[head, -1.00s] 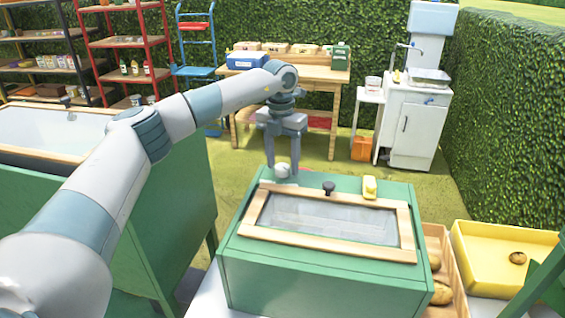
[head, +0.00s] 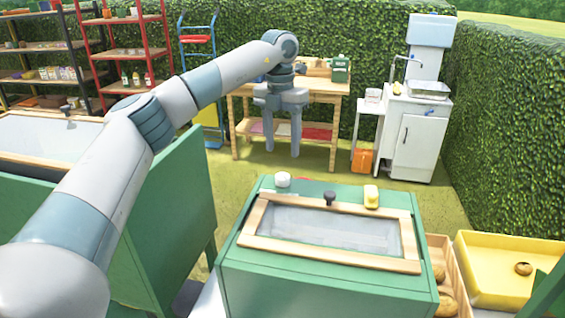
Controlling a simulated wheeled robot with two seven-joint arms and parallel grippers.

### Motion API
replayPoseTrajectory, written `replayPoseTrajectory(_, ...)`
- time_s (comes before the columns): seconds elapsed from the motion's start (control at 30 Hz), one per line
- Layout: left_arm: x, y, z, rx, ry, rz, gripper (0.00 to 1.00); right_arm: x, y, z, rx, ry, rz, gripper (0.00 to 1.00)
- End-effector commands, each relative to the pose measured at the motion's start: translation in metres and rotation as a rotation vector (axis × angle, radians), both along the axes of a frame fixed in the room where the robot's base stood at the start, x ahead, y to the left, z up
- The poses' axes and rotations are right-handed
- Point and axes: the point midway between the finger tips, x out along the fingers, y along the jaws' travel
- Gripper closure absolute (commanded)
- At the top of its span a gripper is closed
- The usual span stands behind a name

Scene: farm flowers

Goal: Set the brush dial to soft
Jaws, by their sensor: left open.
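A green machine box (head: 320,289) with a wood-framed clear lid (head: 330,228) stands in front of me. On its top back edge are a round white knob (head: 283,180), a dark knob (head: 330,198) and a yellow block-like part (head: 371,196). I cannot tell which is the brush dial, and no dial marking is readable. My left gripper (head: 283,154) is open and empty, pointing down. In the picture it is above the white knob and apart from it. My right gripper is not in view.
A yellow tray (head: 495,300) and a wooden crate with potatoes stand right of the box. Another green-sided tub (head: 165,200) is at left. A wooden table (head: 310,88) and a white sink cabinet (head: 412,135) stand behind, with grass between.

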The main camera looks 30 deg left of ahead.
Motion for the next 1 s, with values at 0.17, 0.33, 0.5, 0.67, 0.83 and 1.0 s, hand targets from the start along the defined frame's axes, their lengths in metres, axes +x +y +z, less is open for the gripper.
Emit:
replayPoseTrajectory(0.17,0.001,0.001,0.037,-0.001,-0.003,0.001,0.49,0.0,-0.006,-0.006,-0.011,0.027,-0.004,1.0)
replayPoseTrajectory(0.33,0.0,0.002,0.064,-0.001,-0.001,0.003,0.49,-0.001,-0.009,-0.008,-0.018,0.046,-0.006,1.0)
replayPoseTrajectory(0.5,0.001,0.003,0.08,-0.001,-0.001,0.001,0.49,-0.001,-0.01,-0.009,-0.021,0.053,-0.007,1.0)
replayPoseTrajectory(0.67,0.0,0.003,0.085,0.0,0.0,0.001,0.49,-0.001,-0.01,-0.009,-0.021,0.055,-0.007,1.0)
replayPoseTrajectory(0.83,0.0,0.003,0.086,0.0,0.0,0.001,0.49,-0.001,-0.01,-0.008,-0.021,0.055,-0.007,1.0)
replayPoseTrajectory(1.0,0.0,0.003,0.085,0.0,0.0,0.001,0.49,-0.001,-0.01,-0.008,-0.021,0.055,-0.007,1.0)
